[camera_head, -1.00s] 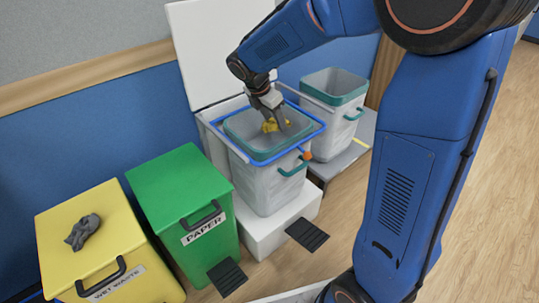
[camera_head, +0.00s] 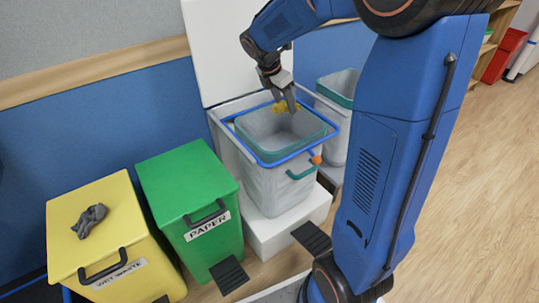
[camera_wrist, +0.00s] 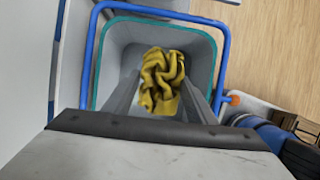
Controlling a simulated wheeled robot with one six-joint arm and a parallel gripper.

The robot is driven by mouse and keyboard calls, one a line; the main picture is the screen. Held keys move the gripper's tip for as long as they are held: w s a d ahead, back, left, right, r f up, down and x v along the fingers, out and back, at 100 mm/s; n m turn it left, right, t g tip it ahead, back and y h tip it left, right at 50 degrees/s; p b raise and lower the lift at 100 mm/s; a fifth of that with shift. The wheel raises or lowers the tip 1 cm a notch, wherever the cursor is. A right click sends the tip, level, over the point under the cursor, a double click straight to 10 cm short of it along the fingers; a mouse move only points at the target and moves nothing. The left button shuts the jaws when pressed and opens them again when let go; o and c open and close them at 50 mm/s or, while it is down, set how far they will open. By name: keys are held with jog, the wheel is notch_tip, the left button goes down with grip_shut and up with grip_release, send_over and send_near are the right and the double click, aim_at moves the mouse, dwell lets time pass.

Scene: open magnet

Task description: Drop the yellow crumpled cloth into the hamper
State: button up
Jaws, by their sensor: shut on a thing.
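The yellow crumpled cloth (camera_head: 286,107) is held in my gripper (camera_head: 291,106) over the open hamper. In the wrist view the cloth (camera_wrist: 163,80) sits between the two fingers of my gripper (camera_wrist: 165,100), which are shut on it. The hamper (camera_head: 270,185) is a light grey bin with a teal rim and a teal handle, standing inside a blue frame on a white base. In the wrist view the hamper's teal rim (camera_wrist: 211,62) surrounds the cloth, and the inside below looks empty where it shows.
A white lid (camera_head: 225,60) stands raised behind the hamper. A second teal-rimmed bin (camera_head: 338,85) is at right, partly hidden by my arm. A green PAPER bin (camera_head: 185,180) and a yellow WET WASTE bin (camera_head: 120,225) with a grey crumpled cloth (camera_head: 89,220) on top stand left.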

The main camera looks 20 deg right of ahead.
jog(key=shift+f, duration=2.95)
jog(key=o, duration=1.1)
jog(key=v, duration=1.7)
jog(key=shift+r, duration=0.2)
